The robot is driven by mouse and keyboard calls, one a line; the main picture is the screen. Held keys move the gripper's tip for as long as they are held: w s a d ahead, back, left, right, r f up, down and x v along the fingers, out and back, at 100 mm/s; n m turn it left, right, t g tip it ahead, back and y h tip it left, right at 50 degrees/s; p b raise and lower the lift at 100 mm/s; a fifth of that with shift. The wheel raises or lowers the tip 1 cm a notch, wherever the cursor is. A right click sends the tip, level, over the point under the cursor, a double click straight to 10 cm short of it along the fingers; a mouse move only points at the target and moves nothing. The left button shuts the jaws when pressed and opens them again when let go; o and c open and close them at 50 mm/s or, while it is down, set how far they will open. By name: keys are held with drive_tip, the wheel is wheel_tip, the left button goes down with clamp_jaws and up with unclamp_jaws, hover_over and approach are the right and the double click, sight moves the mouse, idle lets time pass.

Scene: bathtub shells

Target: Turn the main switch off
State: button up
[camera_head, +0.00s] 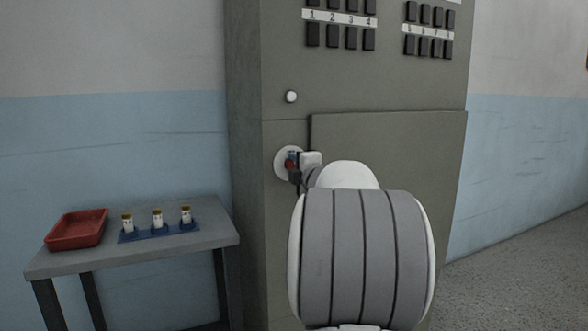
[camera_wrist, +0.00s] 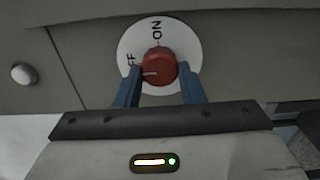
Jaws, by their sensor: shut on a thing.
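The main switch is a red round knob (camera_wrist: 158,66) on a white disc (camera_wrist: 186,40) on the grey cabinet. In the wrist view, "ON" is printed at the disc's top and a partly hidden label ending in "FF" at its left. The knob's white mark points left, toward the "FF" label. My gripper (camera_wrist: 161,74) has its blue fingers on either side of the knob and is shut on it. In the head view the white disc (camera_head: 281,164) is partly covered by my gripper (camera_head: 293,163).
A white round button (camera_head: 291,97) sits above the switch. Rows of black numbered switches (camera_head: 340,37) are higher on the cabinet (camera_head: 285,60). A side table (camera_head: 190,238) at left holds a red tray (camera_head: 77,230) and a blue rack (camera_head: 140,234) with three small bottles.

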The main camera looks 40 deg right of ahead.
drive_tip(key=o, duration=1)
drive_tip(key=shift+s, duration=0.1)
drive_tip(key=p+v, duration=0.1)
drive_tip(key=v, duration=0.6)
drive_tip(key=shift+s+a, duration=0.1)
drive_tip(key=shift+s, duration=0.2)
